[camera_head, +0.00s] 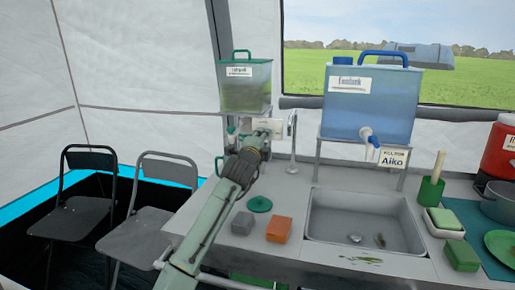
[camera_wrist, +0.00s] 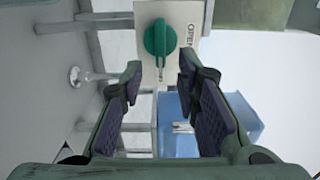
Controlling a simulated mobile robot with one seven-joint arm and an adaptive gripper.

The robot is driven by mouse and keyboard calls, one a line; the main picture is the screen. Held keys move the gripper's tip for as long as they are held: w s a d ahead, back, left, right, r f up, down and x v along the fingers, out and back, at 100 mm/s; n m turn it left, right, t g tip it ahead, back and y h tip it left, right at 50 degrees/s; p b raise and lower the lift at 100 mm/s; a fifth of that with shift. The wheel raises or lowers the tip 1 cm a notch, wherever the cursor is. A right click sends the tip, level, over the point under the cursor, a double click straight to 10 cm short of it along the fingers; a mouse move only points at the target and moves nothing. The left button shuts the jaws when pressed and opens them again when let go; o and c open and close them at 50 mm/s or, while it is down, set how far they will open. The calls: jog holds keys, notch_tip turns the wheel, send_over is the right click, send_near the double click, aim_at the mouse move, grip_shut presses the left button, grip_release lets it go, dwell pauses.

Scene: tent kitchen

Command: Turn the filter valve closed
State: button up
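The valve is a round green knob with a raised bar (camera_wrist: 158,37) on a pale panel (camera_wrist: 190,14) in the wrist view. Black lettering that reads "OPEN" is on the panel to the right of the knob. My gripper (camera_wrist: 160,68) is open and empty, its two fingertips just below the knob in the picture, one to each side. They do not appear to touch it. In the head view my gripper (camera_head: 262,133) is in front of the panel, below the green tank (camera_head: 245,88), and my arm hides the knob.
A blue tank (camera_head: 368,98) stands on a rack right of the green one, above the sink (camera_head: 365,215). A grey block (camera_head: 242,222), an orange block (camera_head: 279,229) and a green lid (camera_head: 259,204) lie near my arm. A metal faucet (camera_head: 292,150) stands close right of my gripper.

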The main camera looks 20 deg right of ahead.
jog(key=v, duration=0.9)
jog(key=shift+s+a, duration=0.25)
jog(key=shift+s, duration=0.05)
